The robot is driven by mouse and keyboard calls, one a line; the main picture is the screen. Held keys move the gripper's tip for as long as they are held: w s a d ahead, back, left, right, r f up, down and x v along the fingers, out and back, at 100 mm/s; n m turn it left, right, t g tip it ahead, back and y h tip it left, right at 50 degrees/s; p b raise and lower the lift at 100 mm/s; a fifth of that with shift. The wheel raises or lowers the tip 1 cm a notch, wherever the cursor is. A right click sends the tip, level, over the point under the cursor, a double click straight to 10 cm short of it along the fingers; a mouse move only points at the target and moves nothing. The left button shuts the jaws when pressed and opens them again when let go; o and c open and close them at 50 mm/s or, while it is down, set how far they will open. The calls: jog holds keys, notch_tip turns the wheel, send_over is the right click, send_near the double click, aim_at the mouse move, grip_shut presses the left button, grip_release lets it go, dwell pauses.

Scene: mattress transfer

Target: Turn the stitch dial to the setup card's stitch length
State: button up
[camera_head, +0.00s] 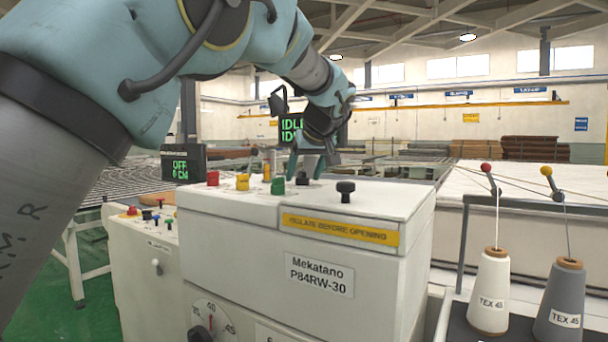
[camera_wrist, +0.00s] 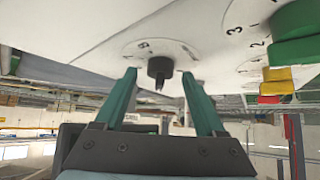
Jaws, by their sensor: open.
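My gripper (camera_head: 306,172) is open above the top of the white machine (camera_head: 330,255), its two teal fingers pointing down. In the wrist view my gripper (camera_wrist: 158,76) has its fingertips on either side of a small black dial (camera_wrist: 160,66) with a pointer and a marked round scale. A clear gap shows between dial and fingers. I cannot make out a setup card.
Red (camera_head: 213,178), yellow (camera_head: 242,181) and green (camera_head: 278,185) knobs stand left of the fingers. A numbered dial (camera_head: 205,325) is on the front face. Thread cones (camera_head: 490,290) stand at right.

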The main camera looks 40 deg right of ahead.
jog(key=b+v, duration=0.1)
jog(key=v, duration=0.9)
jog(key=shift+r, duration=0.2)
jog(key=shift+s, duration=0.1)
